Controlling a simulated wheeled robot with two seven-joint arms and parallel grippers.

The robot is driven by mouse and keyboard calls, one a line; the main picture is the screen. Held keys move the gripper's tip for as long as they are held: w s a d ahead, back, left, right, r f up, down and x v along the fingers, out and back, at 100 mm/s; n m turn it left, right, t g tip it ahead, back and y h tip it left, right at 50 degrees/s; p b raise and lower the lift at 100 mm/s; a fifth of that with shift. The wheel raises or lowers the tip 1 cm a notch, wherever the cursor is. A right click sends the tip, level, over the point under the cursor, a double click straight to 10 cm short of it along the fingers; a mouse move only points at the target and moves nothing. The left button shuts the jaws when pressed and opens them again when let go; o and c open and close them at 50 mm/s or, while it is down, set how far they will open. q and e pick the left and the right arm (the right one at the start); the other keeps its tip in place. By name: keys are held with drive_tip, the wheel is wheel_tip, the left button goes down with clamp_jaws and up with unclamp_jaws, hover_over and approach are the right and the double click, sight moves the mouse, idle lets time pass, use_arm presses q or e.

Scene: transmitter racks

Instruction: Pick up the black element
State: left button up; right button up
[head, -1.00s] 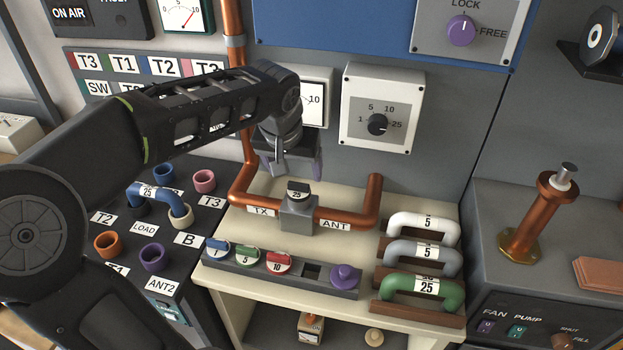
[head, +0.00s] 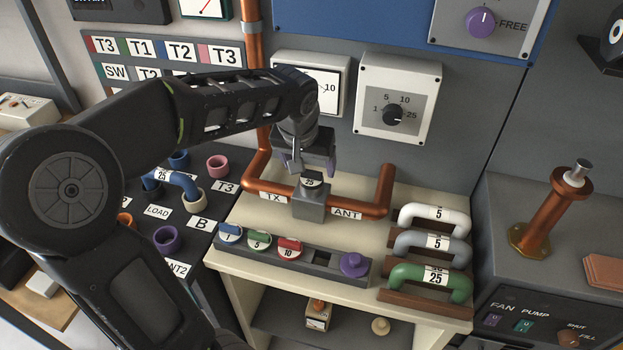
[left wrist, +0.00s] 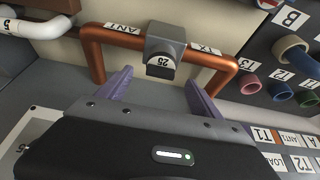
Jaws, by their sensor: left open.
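The black element (head: 312,179), marked 25, sits in the top of the grey block (head: 311,203) on the copper pipe between the TX and ANT labels. In the left wrist view the black element (left wrist: 161,68) shows ahead of the purple fingertips, between their lines. My left gripper (head: 308,168) is open and empty, just behind and above the element in the head view. In the left wrist view its two fingers (left wrist: 158,84) stand apart, short of the block; I see no contact. My right gripper is not in view.
A holder (head: 323,256) in front carries blue, green and red elements, an empty slot and a purple knob (head: 354,264). White, grey and green handles (head: 432,276) stand at the right. The copper pipe (head: 375,208) flanks the block. A dial box (head: 397,97) is on the wall behind.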

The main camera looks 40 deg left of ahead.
sight(311, 173)
use_arm(q)
drive_tip(key=x, duration=0.4)
drive_tip(key=shift+f+p, duration=0.25)
drive_tip(key=shift+p, duration=0.15)
drive_tip(key=c, duration=1.5)
